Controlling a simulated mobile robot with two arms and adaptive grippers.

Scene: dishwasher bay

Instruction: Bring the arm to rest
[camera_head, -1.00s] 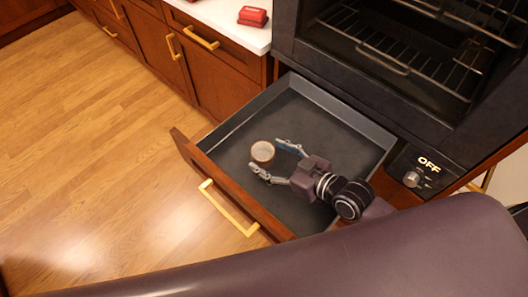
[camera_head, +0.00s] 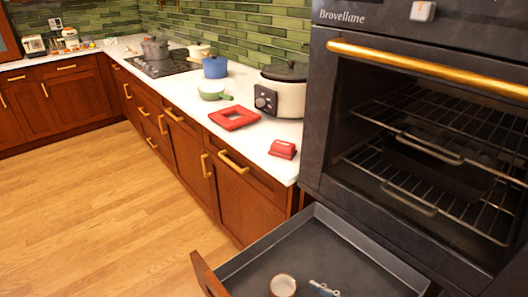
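My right gripper shows only as a light finger (camera_head: 325,288) at the bottom edge, over the open drawer (camera_head: 345,232). The rest of that gripper is cut off. A small round container (camera_head: 283,286) with a pale rim is in the drawer, left of the finger, with a gap between them. One second ago the gripper's two fingers were spread wide with nothing between them that I can make out as held. My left gripper is not in view.
The dark oven (camera_head: 425,130) above the drawer shows its racks. The counter (camera_head: 262,135) holds a slow cooker (camera_head: 284,95), a red frame-like item (camera_head: 234,117), a small red object (camera_head: 283,149), a green pan (camera_head: 211,91) and a blue pot (camera_head: 215,67). The floor (camera_head: 90,210) at left is clear.

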